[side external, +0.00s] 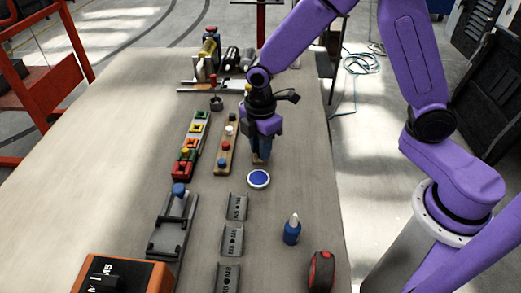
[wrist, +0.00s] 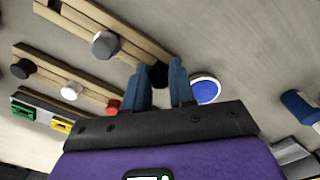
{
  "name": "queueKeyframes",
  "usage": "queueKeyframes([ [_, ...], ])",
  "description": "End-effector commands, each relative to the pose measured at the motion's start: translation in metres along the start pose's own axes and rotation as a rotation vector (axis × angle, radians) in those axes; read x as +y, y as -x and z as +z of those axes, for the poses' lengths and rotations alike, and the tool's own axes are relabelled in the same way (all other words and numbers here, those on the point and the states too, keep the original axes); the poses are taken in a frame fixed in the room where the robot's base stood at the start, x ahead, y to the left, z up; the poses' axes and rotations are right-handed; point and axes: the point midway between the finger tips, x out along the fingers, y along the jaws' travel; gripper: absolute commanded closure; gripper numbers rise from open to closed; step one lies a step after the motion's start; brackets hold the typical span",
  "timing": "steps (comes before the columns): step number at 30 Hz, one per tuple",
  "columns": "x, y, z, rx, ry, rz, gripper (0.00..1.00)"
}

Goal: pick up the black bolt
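In the wrist view a black bolt (wrist: 158,75) sits at the near end of a wooden rack (wrist: 137,45), which also bears a grey bolt (wrist: 105,43). My gripper (wrist: 160,78) has its two blue fingers apart, one to each side of the black bolt in this view. Whether they touch it or stand above it is not clear. In the side view my gripper (side external: 261,157) points down over the table, and it hides the bolt and most of that rack. Only a bit of wood shows at the fingertips.
A second wooden rack (side external: 232,137) with white, red and blue bolts stands close on the left. A blue round dish with a white rim (side external: 258,179) lies just in front of my gripper. A blue bottle (side external: 292,231) and a red-black tape measure (side external: 321,271) stand nearer the front.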

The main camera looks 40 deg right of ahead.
Motion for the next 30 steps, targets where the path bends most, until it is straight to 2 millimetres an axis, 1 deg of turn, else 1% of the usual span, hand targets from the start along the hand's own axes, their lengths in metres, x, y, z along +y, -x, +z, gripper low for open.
queueKeyframes([
  [8,0.0,0.001,0.0,0.0,0.0,0.001,1.0],
  [14,0.001,0.01,-0.001,0.002,0.0,0.003,1.0],
  [17,0.001,0.021,-0.001,0.003,-0.001,0.005,1.0],
  [19,0.001,0.033,-0.001,0.004,0.0,0.006,1.0],
  [23,-0.014,0.05,0.005,0.003,0.001,0.004,1.0],
  [30,-0.045,0.09,0.018,0.004,0.002,0.005,1.0],
])
